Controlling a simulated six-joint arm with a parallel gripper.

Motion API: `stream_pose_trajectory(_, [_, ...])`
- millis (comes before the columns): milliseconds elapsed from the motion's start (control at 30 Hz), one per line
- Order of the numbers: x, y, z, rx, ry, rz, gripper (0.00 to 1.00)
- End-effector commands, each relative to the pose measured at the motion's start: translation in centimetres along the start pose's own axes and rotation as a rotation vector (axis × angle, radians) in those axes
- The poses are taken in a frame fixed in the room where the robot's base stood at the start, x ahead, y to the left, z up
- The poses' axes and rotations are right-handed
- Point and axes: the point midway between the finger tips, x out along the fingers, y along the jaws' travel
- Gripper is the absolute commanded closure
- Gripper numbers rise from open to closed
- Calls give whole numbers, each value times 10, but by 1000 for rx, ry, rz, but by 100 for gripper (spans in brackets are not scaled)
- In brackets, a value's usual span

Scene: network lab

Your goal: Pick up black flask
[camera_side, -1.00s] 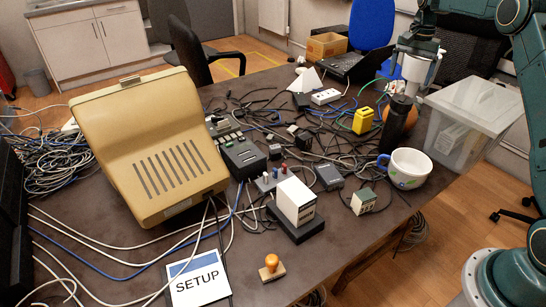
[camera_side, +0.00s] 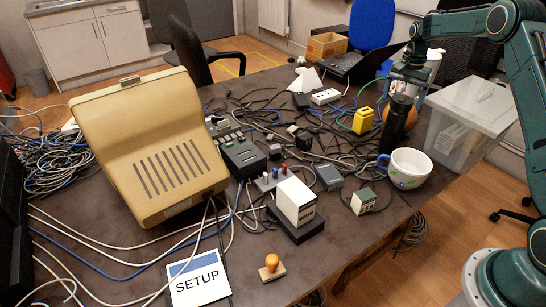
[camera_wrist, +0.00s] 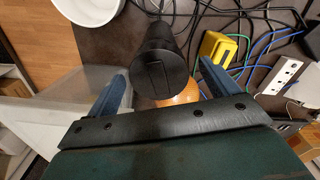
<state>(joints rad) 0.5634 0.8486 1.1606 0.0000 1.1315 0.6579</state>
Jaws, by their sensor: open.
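The black flask (camera_side: 396,124) stands upright on the table near its right edge, behind the white mug. In the wrist view the flask (camera_wrist: 160,66) is seen from above, with its dark round lid toward me. My gripper (camera_side: 404,92) is at the flask's top in the side view. In the wrist view my gripper (camera_wrist: 158,80) is open, with one blue finger on each side of the flask and gaps between. I cannot tell how far down the fingers reach.
A white mug (camera_side: 409,168) stands in front of the flask. A clear plastic box (camera_side: 468,118) is to its right. A yellow block (camera_side: 363,121) and an orange ball (camera_wrist: 180,95) are close by. Tangled cables (camera_side: 330,135) cover the table to the left.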

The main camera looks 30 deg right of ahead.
Motion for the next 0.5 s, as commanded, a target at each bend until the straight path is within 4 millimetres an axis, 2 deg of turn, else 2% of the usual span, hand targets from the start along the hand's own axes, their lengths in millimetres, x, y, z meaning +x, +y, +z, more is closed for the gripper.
stream_pose_trajectory(300, [34, 1, 1, 0, -2, 2, 13])
stream_pose_trajectory(500, [48, 1, 1, 0, -1, 1, 13])
